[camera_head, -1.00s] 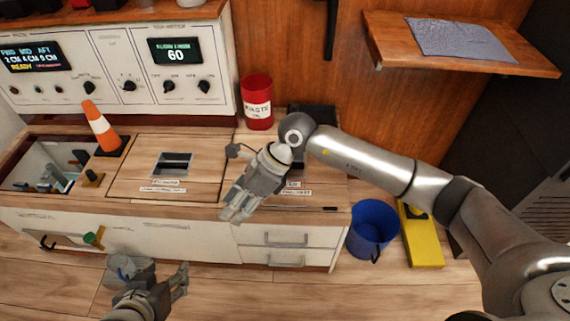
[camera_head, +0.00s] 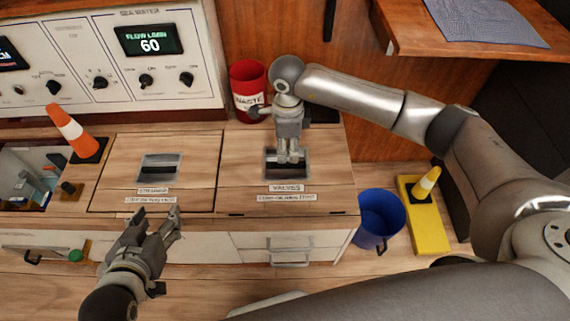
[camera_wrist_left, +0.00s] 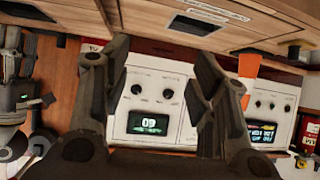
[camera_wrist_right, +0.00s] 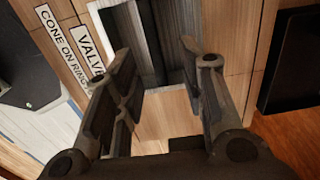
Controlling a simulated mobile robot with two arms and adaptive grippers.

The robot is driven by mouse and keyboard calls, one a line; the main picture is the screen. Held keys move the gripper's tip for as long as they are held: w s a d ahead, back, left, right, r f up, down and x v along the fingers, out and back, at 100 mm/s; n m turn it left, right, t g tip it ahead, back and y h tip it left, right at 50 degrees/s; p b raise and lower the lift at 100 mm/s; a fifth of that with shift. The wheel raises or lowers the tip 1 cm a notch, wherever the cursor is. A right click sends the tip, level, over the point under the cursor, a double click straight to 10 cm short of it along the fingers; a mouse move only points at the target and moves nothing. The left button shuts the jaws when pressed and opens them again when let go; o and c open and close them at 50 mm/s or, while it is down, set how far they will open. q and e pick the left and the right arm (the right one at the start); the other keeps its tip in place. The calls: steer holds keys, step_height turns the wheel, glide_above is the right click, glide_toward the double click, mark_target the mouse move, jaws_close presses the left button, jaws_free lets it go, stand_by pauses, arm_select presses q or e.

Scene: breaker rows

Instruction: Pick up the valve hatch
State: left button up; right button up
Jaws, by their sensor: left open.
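The valve hatch (camera_head: 242,186) is a wooden lid in the counter top, with a VALVES label and a dark recessed handle (camera_head: 271,166). It lies flat in the counter. My right gripper (camera_head: 289,160) points down at the recess and partly hides it. In the right wrist view the fingers (camera_wrist_right: 165,90) stand apart, with the recess and its dark bar (camera_wrist_right: 150,45) beyond and between them. Contact with the bar cannot be told. My left gripper (camera_head: 160,222) is open and empty before the counter's front edge; its spread fingers also show in the left wrist view (camera_wrist_left: 155,90).
A second hatch with a recessed handle (camera_head: 158,168) lies to the left, beside an open compartment (camera_head: 28,172). An orange cone (camera_head: 66,127) stands there. A red waste can (camera_head: 247,88) is behind the valve hatch. A blue bucket (camera_head: 380,218) and yellow block (camera_head: 424,222) stand right.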

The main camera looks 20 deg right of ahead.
mark_target(286, 164)
steer(key=shift+f, duration=0.95)
steer(key=shift+s+a+f+b, duration=0.15)
steer(key=shift+f+b, duration=0.15)
steer(key=shift+f, duration=0.25)
step_height(286, 164, down, 4)
steer(key=shift+s+a+b, duration=0.1)
steer(key=shift+a+b, duration=0.05)
steer(key=shift+b, duration=0.45)
steer(key=shift+f, duration=0.2)
jaws_close()
arm_select(q)
steer(key=w+d+r+t+h, duration=0.1)
steer(key=w+r+t, duration=0.3)
steer(key=r, duration=0.4)
steer(key=shift+w+d+r+t+h, duration=0.15)
steer(key=shift+d+r+t+h, duration=0.2)
steer(key=shift+d+t, duration=0.4)
arm_select(e)
steer(key=shift+r, duration=0.1)
